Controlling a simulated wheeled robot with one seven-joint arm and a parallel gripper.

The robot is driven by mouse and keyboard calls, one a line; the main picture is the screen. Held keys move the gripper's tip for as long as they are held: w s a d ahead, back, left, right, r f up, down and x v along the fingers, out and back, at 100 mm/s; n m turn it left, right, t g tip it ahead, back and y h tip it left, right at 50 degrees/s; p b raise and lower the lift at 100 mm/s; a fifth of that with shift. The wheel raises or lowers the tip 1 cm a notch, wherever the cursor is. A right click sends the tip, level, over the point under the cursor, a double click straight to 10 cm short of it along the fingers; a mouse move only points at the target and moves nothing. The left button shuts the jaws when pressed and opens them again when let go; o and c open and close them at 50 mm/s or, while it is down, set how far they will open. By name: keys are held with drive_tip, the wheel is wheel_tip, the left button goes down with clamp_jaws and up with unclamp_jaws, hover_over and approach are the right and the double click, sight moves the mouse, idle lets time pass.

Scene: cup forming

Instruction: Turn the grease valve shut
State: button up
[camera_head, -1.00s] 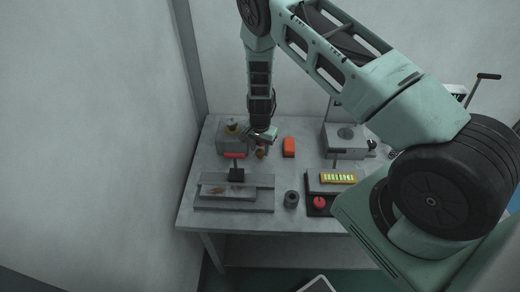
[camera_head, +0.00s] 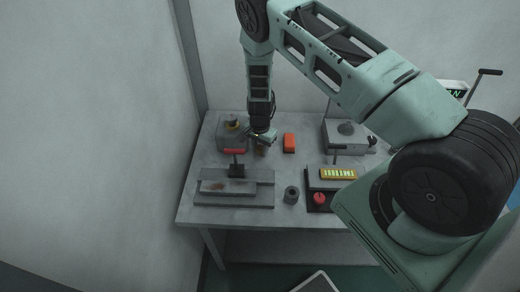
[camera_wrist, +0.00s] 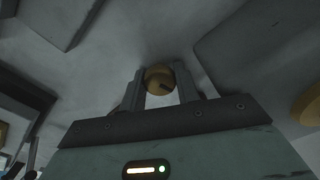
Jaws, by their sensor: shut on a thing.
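A small round brass knob with a dark slot, which looks like the grease valve, sits between my fingers in the wrist view (camera_wrist: 159,77). My gripper (camera_wrist: 160,88) is shut on it, one finger on each side. The brass knob (camera_head: 261,150) shows just below the fingers there. How far the valve is turned cannot be told.
A red-handled lever (camera_head: 234,152) stands close in front left of my gripper.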

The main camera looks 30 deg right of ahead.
sight(260, 148)
drive_tip(key=shift+f+m+b, duration=0.2)
drive_tip(key=shift+m+b, duration=0.5)
drive_tip(key=shift+m, duration=0.5)
drive_tip(key=shift+r+m, duration=0.2)
drive_tip(key=shift+m, duration=0.3)
drive_tip(key=o, duration=0.7)
wheel_tip(260, 148, up, 18)
drive_tip(key=b, duration=0.3)
drive_tip(key=shift+f+b, duration=0.25)
drive_tip(key=shift+b, duration=0.1)
